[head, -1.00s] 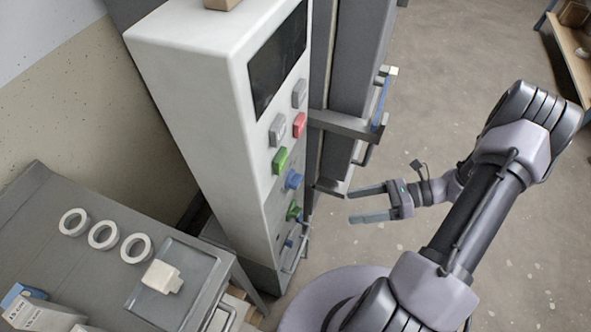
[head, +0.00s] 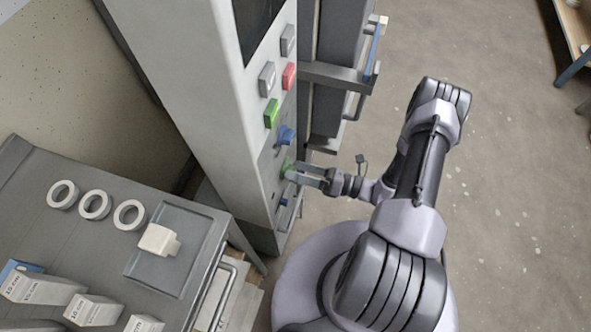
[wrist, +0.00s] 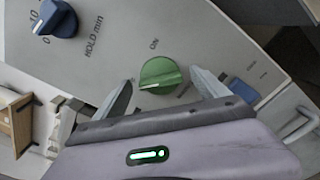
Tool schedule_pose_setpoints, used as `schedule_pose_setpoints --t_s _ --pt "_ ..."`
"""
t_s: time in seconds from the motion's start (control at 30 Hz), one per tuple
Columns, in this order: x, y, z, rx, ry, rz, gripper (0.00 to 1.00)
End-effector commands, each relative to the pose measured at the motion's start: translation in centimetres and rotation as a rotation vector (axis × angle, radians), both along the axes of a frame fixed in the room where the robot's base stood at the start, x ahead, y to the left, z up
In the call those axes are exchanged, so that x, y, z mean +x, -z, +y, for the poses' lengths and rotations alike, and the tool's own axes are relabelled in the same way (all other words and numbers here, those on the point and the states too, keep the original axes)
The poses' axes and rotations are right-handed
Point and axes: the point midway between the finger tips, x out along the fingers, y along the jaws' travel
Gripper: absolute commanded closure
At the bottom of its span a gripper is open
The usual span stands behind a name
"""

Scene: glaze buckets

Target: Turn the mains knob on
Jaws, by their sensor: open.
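A round green knob (wrist: 160,75) with a raised grip bar sits low on the front of the light grey control cabinet (head: 190,80). In the wrist view, the word ON is printed above the knob, and its bar lies roughly crosswise, not pointing at ON. The word mains is not readable. The knob also shows in the head view (head: 287,167), partly covered by a finger. My gripper (head: 292,172) is open, with one finger on each side of the knob. The wrist view shows gaps between the fingers and the knob; contact is not visible.
A blue knob (wrist: 56,18) marked HOLD min and a blue part (wrist: 244,90) flank the green knob. Green (head: 271,113) and red (head: 289,75) buttons sit higher. A grey handle bracket (head: 335,77) juts out above my gripper. A grey cart (head: 60,235) stands left.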

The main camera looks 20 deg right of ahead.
Motion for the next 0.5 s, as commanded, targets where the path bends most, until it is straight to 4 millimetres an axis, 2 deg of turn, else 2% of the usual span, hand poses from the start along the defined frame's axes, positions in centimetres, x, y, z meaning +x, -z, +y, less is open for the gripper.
schedule_pose_setpoints --t_s 0.13,0.4,0.5 --pt "0.64 0.02 0.91 0.0 0.0 0.0 0.16" --pt "0.76 -0.03 1.04 -0.001 0.0 -0.001 0.16" --pt "0.75 -0.03 1.04 -0.001 0.0 -0.001 0.34"
